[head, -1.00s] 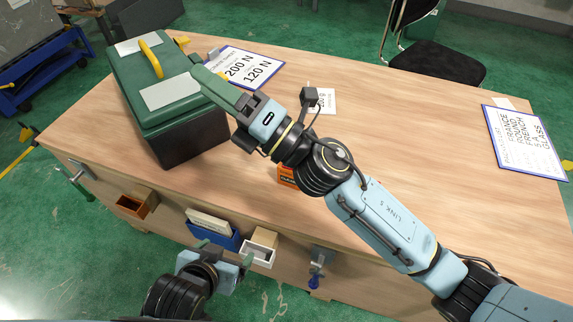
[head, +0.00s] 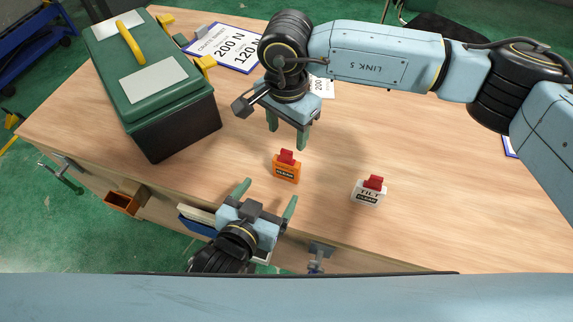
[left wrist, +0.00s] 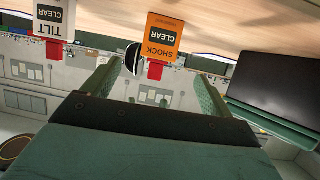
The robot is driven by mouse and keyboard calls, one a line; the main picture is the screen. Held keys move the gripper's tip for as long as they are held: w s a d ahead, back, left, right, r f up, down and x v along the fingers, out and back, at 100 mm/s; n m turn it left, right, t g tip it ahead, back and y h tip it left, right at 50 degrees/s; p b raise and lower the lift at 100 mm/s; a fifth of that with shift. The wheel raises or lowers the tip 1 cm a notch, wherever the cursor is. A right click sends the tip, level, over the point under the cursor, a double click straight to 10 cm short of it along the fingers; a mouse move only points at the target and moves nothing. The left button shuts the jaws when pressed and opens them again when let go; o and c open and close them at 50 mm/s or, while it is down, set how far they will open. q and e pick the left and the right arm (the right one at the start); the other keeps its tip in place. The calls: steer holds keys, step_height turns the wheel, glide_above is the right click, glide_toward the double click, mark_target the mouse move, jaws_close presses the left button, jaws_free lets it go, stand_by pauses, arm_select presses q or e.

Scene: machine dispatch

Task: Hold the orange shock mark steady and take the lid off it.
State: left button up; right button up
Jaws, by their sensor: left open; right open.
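The orange shock mark (head: 286,173) stands upright on the wooden table with a red lid (head: 286,156) on top. In the left wrist view the mark (left wrist: 162,38) reads SHOCK CLEAR and appears inverted, its red lid (left wrist: 156,70) between the fingers' far ends. My left gripper (head: 264,194) is open and empty, just in front of the mark on the near side. My right gripper (head: 287,140) is open and empty, pointing down above and just behind the mark. Neither gripper visibly touches it.
A white tilt mark (head: 368,194) with a red lid stands to the right; it also shows in the left wrist view (left wrist: 45,18). A green and black case (head: 165,85) stands at the left. A printed sheet (head: 226,47) lies behind. The right tabletop is largely clear.

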mark_target(285, 169)
arm_select(q)
steer(key=x, duration=1.1)
steer(key=shift+w+d+f, duration=0.1)
steer(key=shift+w, duration=0.15)
steer(key=shift+c, duration=0.2)
steer(key=c, duration=1.4)
steer(key=shift+c, duration=0.2)
arm_select(e)
steer(key=shift+c, duration=0.6)
step_height(285, 169, up, 4)
steer(key=n, duration=0.3)
steer(key=shift+n, duration=0.3)
steer(key=f, duration=1.1)
steer(key=shift+w+f, duration=0.2)
